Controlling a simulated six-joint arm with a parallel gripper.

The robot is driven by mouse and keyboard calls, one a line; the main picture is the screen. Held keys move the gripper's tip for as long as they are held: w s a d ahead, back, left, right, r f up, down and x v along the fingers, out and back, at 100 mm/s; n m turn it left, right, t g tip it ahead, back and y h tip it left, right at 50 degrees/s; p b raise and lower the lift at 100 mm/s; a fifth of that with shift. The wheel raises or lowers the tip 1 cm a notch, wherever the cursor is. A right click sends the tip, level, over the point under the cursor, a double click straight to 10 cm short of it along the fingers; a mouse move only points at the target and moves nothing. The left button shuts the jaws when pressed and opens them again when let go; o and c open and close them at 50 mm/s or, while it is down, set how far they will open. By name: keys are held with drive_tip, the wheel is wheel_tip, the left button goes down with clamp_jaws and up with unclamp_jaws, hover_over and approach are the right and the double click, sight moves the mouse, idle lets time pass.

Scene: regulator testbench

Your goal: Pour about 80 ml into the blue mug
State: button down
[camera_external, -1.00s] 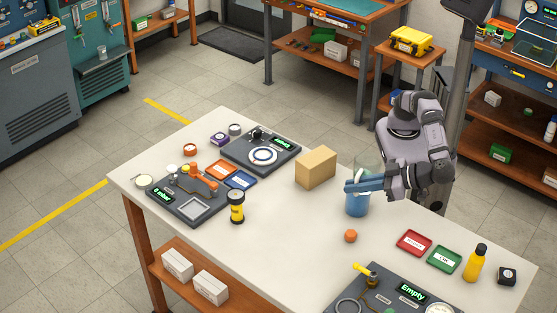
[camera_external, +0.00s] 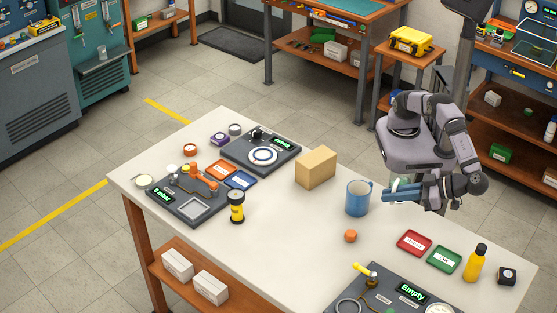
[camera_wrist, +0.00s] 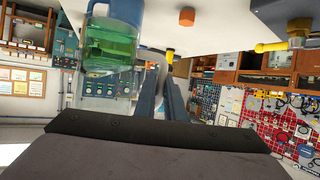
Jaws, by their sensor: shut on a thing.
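The blue mug (camera_external: 358,199) stands upright on the white table, with its handle to the right; its inside is too small to read. My gripper (camera_external: 392,194) is to the right of the mug, with its blue fingers pointing left. It is shut on a clear beaker (camera_external: 402,183), mostly hidden behind the fingers. In the wrist view the picture is upside down, and the beaker (camera_wrist: 110,45) holds green liquid beside my fingers (camera_wrist: 162,85). The blue mug (camera_wrist: 98,9) shows partly behind it at the top edge.
Red (camera_external: 414,243) and green (camera_external: 444,259) trays and a yellow bottle (camera_external: 475,263) are at right. A device reading "Empty" (camera_external: 412,292) is at the front.

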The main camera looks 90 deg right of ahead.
wheel_tip(320, 180, down, 9)
idle(0.3)
drive_tip(key=shift+w+r, duration=0.1)
drive_tip(key=shift+r, duration=0.1)
drive_tip(key=shift+w+d+r+g+y+p, duration=0.35)
drive_tip(key=shift+g+p, duration=0.45)
drive_tip(key=shift+p, duration=0.35)
drive_tip(key=shift+w+d+m+g+y+p, duration=0.3)
drive_tip(key=shift+w+g+y+p, duration=0.2)
drive_tip(key=shift+g+p, duration=0.35)
drive_tip(key=r+g+y+p, duration=0.1)
drive_tip(key=g+p, duration=0.1)
drive_tip(key=p, duration=0.2)
drive_tip(key=w+d+r+g+y+p, duration=0.1)
drive_tip(key=r+g+p, duration=0.1)
drive_tip(key=p, duration=0.2)
drive_tip(key=w+r+g+y+p, duration=0.1)
drive_tip(key=g+p, duration=0.1)
drive_tip(key=p, duration=0.1)
drive_tip(key=shift+w+d+r+m+g+y+p, duration=0.1)
drive_tip(key=shift+d+r+m+g+y+p, duration=0.1)
drive_tip(key=shift+m+g+y+p, duration=0.15)
drive_tip(key=shift+a+r+g+p, duration=0.1)
drive_tip(key=shift+r+g+p, duration=0.05)
drive_tip(key=shift+g+p, duration=0.35)
